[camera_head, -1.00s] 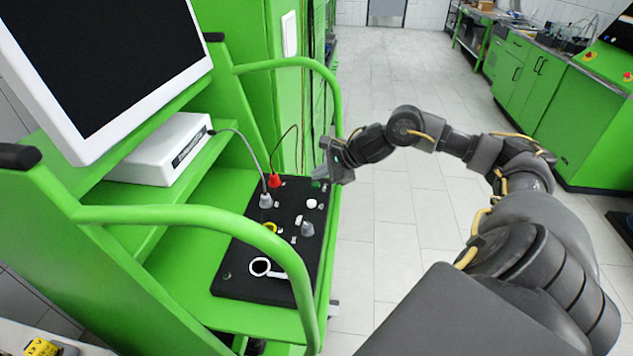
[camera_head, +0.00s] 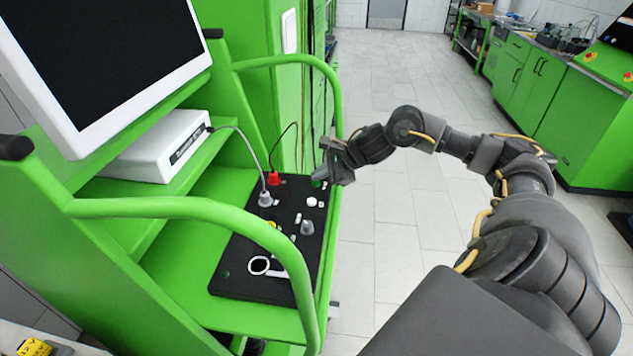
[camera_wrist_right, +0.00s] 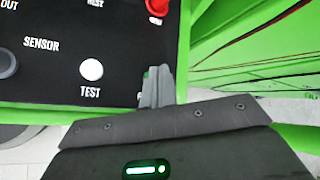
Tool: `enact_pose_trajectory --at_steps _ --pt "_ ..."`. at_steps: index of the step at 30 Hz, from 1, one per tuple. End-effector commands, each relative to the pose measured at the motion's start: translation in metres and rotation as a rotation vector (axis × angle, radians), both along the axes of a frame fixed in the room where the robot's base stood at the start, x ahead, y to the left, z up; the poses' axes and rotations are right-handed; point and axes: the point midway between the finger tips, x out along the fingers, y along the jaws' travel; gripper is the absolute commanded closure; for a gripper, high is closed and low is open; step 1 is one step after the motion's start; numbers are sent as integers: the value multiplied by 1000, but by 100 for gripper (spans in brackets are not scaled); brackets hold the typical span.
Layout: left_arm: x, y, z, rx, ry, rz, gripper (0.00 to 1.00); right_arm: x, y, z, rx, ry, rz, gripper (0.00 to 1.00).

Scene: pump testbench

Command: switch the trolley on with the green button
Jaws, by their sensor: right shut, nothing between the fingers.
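The trolley is a green frame (camera_head: 150,207) with a black control panel (camera_head: 250,245) on its shelf. The green button (camera_head: 318,182) shows as a small green patch at the panel's far right corner, partly hidden by my right gripper (camera_head: 324,172). In the right wrist view, the shut, empty fingertips (camera_wrist_right: 157,78) are over the panel's edge. A sliver of green (camera_wrist_right: 146,73) shows just beside them; the rest is hidden. I cannot tell whether the fingers touch the button. My left gripper is not in view.
A white TEST button (camera_wrist_right: 91,69) is left of the fingers. A red plug (camera_head: 274,179) and a grey plug (camera_head: 265,199) with cables stand on the panel. Green handrails (camera_head: 180,208) curve along the trolley's side. The tiled floor (camera_head: 400,240) at right is clear.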

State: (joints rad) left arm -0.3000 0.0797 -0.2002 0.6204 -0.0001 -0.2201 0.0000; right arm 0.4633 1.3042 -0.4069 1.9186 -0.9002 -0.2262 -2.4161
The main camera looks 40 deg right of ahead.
Motion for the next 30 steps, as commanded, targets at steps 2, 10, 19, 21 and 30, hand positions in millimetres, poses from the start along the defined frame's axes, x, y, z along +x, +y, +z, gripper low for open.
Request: enact_pose_trajectory --at_steps 2,10,19,21,30 --pt "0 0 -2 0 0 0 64 0 0 -1 0 0 0 100" --pt "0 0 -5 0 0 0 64 0 0 -4 0 0 0 100" --pt "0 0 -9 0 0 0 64 0 0 -7 0 0 0 100" --pt "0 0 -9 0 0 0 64 0 0 -7 0 0 0 100" --pt "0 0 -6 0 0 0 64 0 0 -1 -1 0 1 100"
